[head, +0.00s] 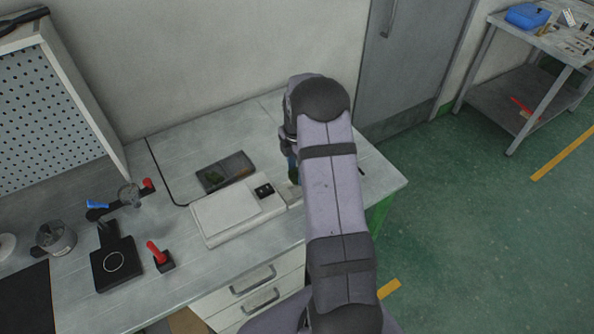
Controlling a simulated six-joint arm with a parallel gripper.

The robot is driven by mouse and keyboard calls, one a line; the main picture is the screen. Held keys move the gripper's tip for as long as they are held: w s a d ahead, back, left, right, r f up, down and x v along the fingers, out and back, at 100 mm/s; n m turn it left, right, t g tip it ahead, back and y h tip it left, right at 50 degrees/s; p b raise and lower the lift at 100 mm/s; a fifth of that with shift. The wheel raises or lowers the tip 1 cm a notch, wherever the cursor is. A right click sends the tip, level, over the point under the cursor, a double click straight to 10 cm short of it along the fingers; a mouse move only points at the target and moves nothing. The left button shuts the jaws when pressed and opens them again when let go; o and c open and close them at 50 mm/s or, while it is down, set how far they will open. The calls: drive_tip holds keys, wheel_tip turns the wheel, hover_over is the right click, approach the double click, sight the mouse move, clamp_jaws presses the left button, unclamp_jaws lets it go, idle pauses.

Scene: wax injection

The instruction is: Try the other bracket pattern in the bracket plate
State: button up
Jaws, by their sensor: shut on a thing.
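My gripper (292,172) points down over the right part of the bench, left of my forearm, which hides much of it. It is shut on a small dark blue-green piece, too small and covered to identify as a bracket pattern. A pale block (289,194) lies just below it, partly behind my arm; I cannot tell whether they touch. A dark flat plate (225,171) with a greenish patch and a brownish patch lies behind the white device. I cannot tell for sure which thing is the bracket plate.
A white flat device (236,211) with a small dark panel stands left of my gripper. Further left are a black stand (116,264), a red-handled tool (158,256) and a metal cup (56,238). The bench (205,275) is clear around its front edge. A pegboard (45,118) stands at left.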

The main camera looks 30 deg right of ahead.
idle(0.3)
drive_tip(key=shift+f+b, duration=1.5)
drive_tip(key=shift+f, duration=1.05)
drive_tip(key=shift+s+f, duration=0.1)
drive_tip(key=shift+f, duration=0.4)
idle(2.6)
drive_tip(key=shift+r, duration=0.15)
drive_tip(key=shift+r+p, duration=1.6)
drive_tip(key=shift+r, duration=0.75)
